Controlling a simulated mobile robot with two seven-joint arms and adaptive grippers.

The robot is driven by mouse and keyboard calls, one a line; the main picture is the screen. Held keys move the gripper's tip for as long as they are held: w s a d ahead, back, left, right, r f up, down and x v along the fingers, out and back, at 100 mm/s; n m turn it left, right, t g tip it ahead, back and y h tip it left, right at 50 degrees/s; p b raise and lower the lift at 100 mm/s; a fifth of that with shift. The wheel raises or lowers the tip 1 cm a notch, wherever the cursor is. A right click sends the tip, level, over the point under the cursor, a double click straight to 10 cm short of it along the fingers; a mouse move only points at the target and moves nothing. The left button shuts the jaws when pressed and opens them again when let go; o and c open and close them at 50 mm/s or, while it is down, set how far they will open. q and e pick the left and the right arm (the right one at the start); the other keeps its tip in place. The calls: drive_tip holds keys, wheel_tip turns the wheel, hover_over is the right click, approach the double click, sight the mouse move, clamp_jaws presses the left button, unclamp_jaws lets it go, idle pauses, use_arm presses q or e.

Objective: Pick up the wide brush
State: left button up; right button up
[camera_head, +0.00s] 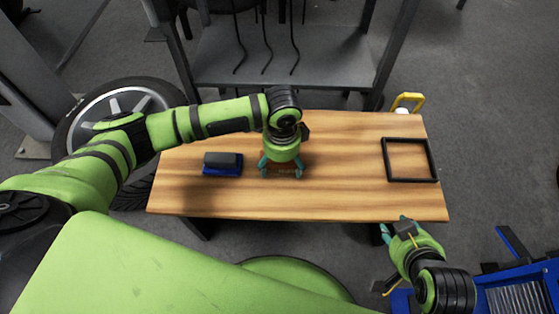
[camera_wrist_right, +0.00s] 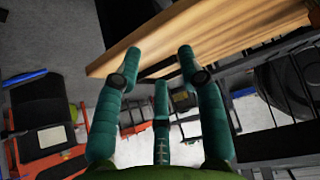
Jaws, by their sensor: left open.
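My left gripper (camera_head: 281,170) is above the wooden table (camera_head: 340,195), pointing down with its teal fingers spread. A reddish-brown object (camera_head: 284,168) shows between and behind these fingers, mostly hidden by the gripper; I cannot tell whether the fingers touch it or whether it is the wide brush. A blue block-like item with a dark top (camera_head: 222,164) lies on the table left of the gripper, apart from it.
A black square frame (camera_head: 409,180) lies at the table's right end. A yellow-handled item (camera_head: 408,101) is behind the far right corner. A wheel (camera_head: 85,128) stands left of the table, and a grey metal rack (camera_head: 290,60) behind it. The table's centre right is clear.

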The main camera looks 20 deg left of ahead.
use_arm(q)
drive_tip(key=c, duration=1.3)
wheel_tip(320, 180, up, 2)
drive_tip(key=shift+r+p, duration=0.1)
drive_tip(key=shift+p, duration=0.45)
wheel_tip(320, 180, up, 2)
drive_tip(key=shift+p, duration=0.55)
use_arm(e)
drive_tip(key=s+d+f+g, duration=0.2)
drive_tip(key=s+f+g, duration=0.15)
drive_tip(key=s, duration=0.25)
use_arm(q)
drive_tip(key=s+d+r+p, duration=0.3)
drive_tip(key=s+d+r, duration=0.3)
drive_tip(key=s+d, duration=0.2)
drive_tip(key=shift+s+d+r+p, duration=0.15)
drive_tip(key=shift+r+p, duration=0.25)
use_arm(e)
wheel_tip(320, 180, down, 11)
drive_tip(key=g, duration=0.1)
drive_tip(key=shift+s+f+h, duration=0.2)
drive_tip(key=shift+s+h, duration=0.15)
drive_tip(key=shift+h, duration=0.05)
drive_tip(key=shift+g, duration=0.25)
